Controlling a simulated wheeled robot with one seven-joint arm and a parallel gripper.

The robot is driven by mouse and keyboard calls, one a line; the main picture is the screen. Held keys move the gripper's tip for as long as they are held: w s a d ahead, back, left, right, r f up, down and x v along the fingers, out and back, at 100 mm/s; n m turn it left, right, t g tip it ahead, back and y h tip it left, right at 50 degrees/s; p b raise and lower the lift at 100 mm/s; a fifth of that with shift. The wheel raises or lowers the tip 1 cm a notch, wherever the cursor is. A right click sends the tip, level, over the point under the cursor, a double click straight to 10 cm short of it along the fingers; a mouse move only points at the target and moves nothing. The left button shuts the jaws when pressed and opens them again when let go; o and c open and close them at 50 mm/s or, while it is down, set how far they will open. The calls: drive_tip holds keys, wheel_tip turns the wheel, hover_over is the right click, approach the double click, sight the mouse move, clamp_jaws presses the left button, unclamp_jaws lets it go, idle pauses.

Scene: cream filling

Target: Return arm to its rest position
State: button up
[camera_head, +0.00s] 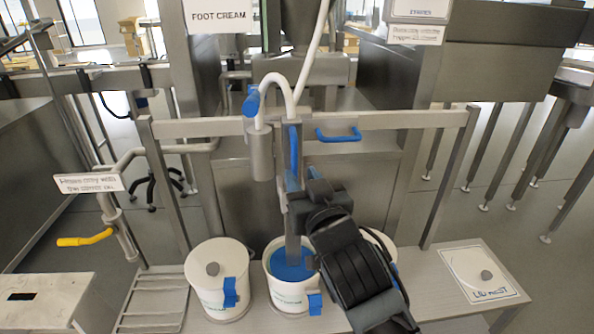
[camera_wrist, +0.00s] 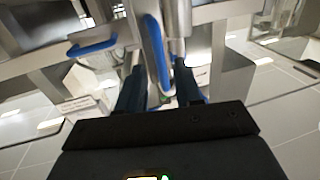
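My gripper (camera_head: 302,180) is in front of the nozzle stand, above the middle bucket. In the wrist view, the fingers of my gripper (camera_wrist: 160,88) are spread, with gaps beside the upright blue handle (camera_wrist: 156,52) that shows between them. I cannot tell whether a finger touches it. In the head view this blue handle (camera_head: 293,150) is on the dispenser, just above my gripper. The open middle bucket (camera_head: 285,298) holds blue cream (camera_head: 290,268) below the metal nozzle. My arm hides part of the bucket behind it.
A lidded white bucket (camera_head: 215,262) stands left of the middle one; another bucket (camera_head: 383,245) is partly behind my arm. A lid lies on the lid rest (camera_head: 455,262) at right. A metal frame (camera_head: 410,118) with a horizontal blue handle (camera_head: 338,136) crosses behind. A yellow-handled valve (camera_head: 85,239) is at left.

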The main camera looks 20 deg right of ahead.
drive_tip(key=shift+s+a, duration=0.15)
drive_tip(key=shift+s, duration=0.95)
drive_tip(key=shift+f, duration=0.1)
drive_tip(key=s+f+n+g+y+p, duration=0.1)
drive_tip(key=s+f, duration=0.4)
drive_tip(key=s, duration=0.5)
drive_tip(key=s+f+n+g+y, duration=0.1)
drive_tip(key=s+f, duration=0.4)
drive_tip(key=s, duration=0.5)
drive_tip(key=s+r, duration=0.2)
drive_tip(key=s, duration=0.9)
drive_tip(key=s+d+r+g+p, duration=0.1)
drive_tip(key=s+r, duration=0.1)
drive_tip(key=s, duration=0.9)
drive_tip(key=shift+r+m, duration=0.3)
drive_tip(key=shift+r, duration=0.05)
